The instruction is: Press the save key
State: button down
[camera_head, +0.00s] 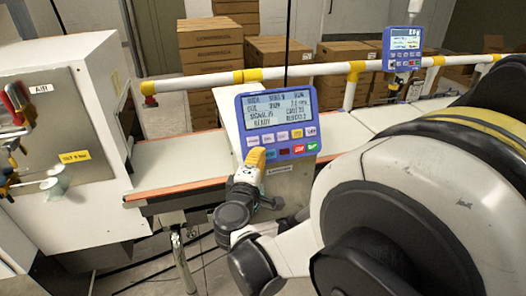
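The blue control panel (239,112) stands tilted in the middle of the view, with a lit text screen (278,109) above two rows of keys. The upper row has pale keys and a yellow key (297,133). The lower row shows a teal key (271,154), a dark red key (284,152), a red key (299,150) and a green key (313,147). The labels are too small to read, so I cannot tell which is save. My gripper (256,158) is at the panel's lower left corner, hiding part of it. Contact and finger opening are unclear.
A conveyor belt (180,190) runs behind and beside the panel. A white rail with yellow joints (250,75) crosses behind it, carrying a second blue display (402,48). A white cabinet (75,150) stands left. Cardboard boxes (212,45) are stacked at the back.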

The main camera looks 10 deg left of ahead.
jog(key=shift+w+a+f, duration=0.25)
jog(key=shift+w, duration=0.15)
dwell(0.8)
jog(key=shift+s+d+r, duration=0.4)
jog(key=shift+s, duration=0.2)
dwell(0.4)
jog(key=shift+s+d+r+p, duration=0.15)
jog(key=shift+s+d+r, duration=0.25)
jog(key=shift+s, duration=0.25)
jog(key=shift+s+d+r+p, duration=0.2)
jog(key=shift+s+d+r, duration=0.15)
jog(key=shift+s, duration=0.3)
jog(key=shift+s+d+r+p, duration=0.15)
jog(key=shift+s+d+r, duration=0.25)
jog(key=shift+s, duration=0.25)
jog(key=s+d+r, duration=0.1)
jog(key=s+d+p, duration=0.1)
jog(key=s, duration=0.1)
jog(key=s+r, duration=0.1)
jog(key=shift+s+d+r+p, duration=0.25)
jog(key=shift+d+r+p, duration=0.05)
jog(key=shift+d+r, duration=0.1)
jog(key=shift+d, duration=0.1)
